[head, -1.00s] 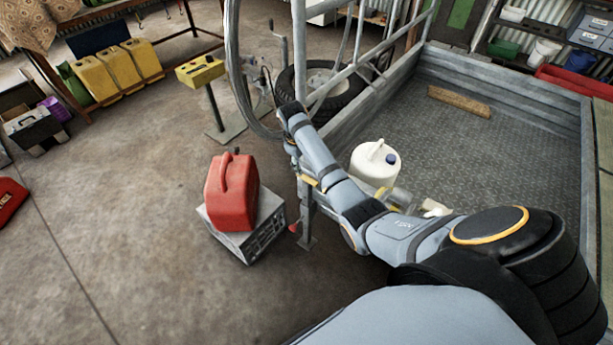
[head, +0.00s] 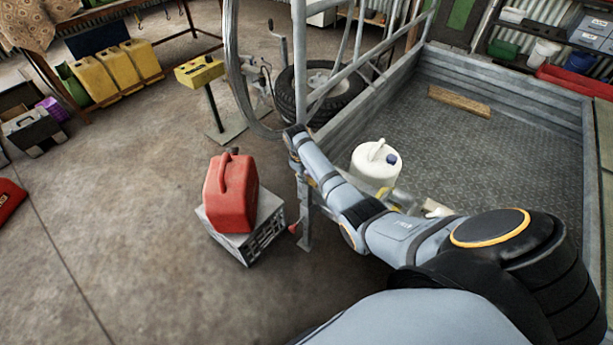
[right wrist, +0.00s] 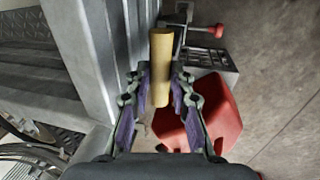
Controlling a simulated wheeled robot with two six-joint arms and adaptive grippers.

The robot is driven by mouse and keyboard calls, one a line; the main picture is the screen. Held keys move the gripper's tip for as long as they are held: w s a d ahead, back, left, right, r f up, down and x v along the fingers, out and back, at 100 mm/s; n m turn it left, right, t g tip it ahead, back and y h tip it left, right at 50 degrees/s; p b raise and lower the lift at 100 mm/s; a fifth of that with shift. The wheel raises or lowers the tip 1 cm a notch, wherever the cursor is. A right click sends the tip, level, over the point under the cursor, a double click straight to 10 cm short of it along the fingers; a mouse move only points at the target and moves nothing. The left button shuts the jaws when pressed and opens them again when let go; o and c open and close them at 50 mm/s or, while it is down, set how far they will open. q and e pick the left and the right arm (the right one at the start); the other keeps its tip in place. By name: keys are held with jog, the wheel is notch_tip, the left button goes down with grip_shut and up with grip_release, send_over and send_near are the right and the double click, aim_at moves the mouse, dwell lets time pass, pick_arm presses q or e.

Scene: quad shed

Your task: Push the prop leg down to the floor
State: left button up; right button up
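The prop leg (head: 305,215) is a grey metal post at the near left corner of the trailer, with a flat foot at its lower end. I cannot tell for certain whether the foot touches the floor. A red clamp handle (right wrist: 216,30) sticks out beside the post. My right gripper (right wrist: 161,82) is in the right wrist view, its purple-padded fingers on either side of a yellow-tan cylindrical grip (right wrist: 161,60). Gaps show between the pads and the grip, so the fingers are open. In the head view my arm partly covers this spot. My left gripper is out of view.
A red fuel can (head: 231,193) stands on a grey metal box (head: 245,245) just left of the leg. The trailer bed (head: 480,155) holds a white jug (head: 375,165) and a wooden block (head: 459,101).

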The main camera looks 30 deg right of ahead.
aim_at(306, 197)
grip_shut()
notch_tip(306, 197, down, 13)
jog(key=b, duration=0.8)
jog(key=shift+f, duration=0.15)
jog(key=shift+a, duration=0.1)
jog(key=shift+s, duration=0.1)
jog(key=o, duration=0.7)
grip_release()
jog(key=shift+c, duration=0.2)
